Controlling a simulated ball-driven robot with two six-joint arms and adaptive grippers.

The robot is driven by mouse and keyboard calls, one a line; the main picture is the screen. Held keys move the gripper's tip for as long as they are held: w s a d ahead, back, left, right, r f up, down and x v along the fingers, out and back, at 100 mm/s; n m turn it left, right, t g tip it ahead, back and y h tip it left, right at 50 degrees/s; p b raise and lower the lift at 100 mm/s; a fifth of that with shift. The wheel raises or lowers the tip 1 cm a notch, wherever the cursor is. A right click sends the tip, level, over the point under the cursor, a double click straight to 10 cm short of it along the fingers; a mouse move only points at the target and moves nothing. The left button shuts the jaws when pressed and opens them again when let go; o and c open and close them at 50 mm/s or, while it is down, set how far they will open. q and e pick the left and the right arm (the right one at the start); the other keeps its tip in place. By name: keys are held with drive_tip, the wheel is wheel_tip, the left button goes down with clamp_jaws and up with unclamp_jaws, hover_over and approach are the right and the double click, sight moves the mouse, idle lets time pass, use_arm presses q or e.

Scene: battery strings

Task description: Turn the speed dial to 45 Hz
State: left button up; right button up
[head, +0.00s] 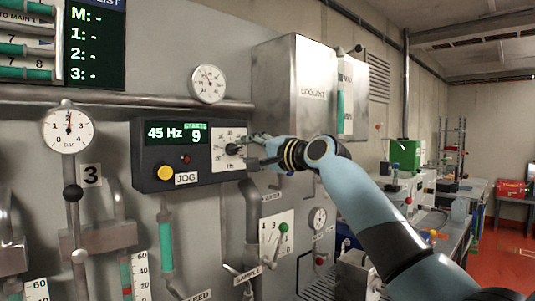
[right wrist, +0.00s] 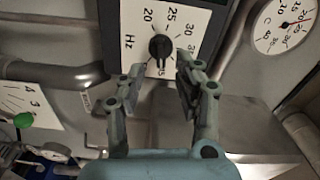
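The speed dial (head: 231,149) is a black knob on a white Hz scale at the right end of the dark control box. The green display (head: 176,133) on the box reads 45 Hz, with a starts count of 9. In the right wrist view the knob (right wrist: 160,47) has its light mark pointing down toward a partly hidden number. My right gripper (head: 246,146) is in front of the dial; in its wrist view the gripper (right wrist: 160,70) is open, its fingertips apart below the knob and on either side. My left gripper is not in view.
A yellow JOG button (head: 165,172) and a small red light (head: 186,159) sit left of the dial. A round gauge (head: 208,84) is above the box. A green-knobbed lever (head: 283,228) is below. A steel COOLANT cabinet (head: 290,80) stands out to the right.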

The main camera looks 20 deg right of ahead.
drive_tip(key=v, duration=0.8)
drive_tip(key=shift+s, duration=0.2)
drive_tip(key=shift+d, duration=0.1)
